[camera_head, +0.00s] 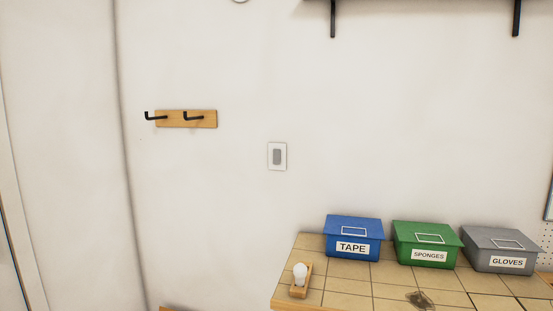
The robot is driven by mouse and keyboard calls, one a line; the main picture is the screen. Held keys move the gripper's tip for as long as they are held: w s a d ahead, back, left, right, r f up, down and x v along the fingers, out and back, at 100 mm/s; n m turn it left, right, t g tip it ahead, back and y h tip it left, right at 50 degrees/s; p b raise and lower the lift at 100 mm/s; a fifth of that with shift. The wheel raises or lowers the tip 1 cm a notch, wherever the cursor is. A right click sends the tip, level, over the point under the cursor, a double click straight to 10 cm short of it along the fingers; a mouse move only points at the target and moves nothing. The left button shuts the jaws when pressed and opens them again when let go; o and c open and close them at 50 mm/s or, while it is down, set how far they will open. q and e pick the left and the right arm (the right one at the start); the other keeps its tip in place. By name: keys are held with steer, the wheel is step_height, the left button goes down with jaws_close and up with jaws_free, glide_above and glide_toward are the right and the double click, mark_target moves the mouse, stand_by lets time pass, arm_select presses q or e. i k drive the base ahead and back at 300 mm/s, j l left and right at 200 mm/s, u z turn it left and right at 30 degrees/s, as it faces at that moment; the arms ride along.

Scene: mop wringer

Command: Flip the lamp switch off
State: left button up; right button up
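A light switch (277,157) is on the white wall near the middle of the head view. It has a white plate and a grey rocker; I cannot tell which way the rocker is set. A small lamp (300,275) with a white round bulb and a wooden base stands at the left end of the tiled counter. I cannot tell for sure whether the bulb is lit. Neither of my grippers shows in this view.
A blue TAPE box (353,238), a green SPONGES box (427,244) and a grey GLOVES box (500,250) stand along the back of the counter (345,297). A wooden hook rail (204,118) is left of the switch. The wall around the switch is clear.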

mark_target(276, 153)
steer(key=i+j, duration=0.25)
steer(key=i+j+z, duration=0.15)
steer(key=i+j, duration=0.3)
steer(key=j, duration=0.2)
steer(key=i+j+z, duration=0.15)
steer(key=i+j, duration=0.3)
steer(key=j, duration=0.2)
steer(key=i+j+z, duration=0.1)
steer(key=j, duration=0.25)
steer(key=i+j+z, duration=0.1)
steer(key=i+j, duration=0.35)
steer(key=j, duration=0.3)
steer(key=i+z, duration=0.05)
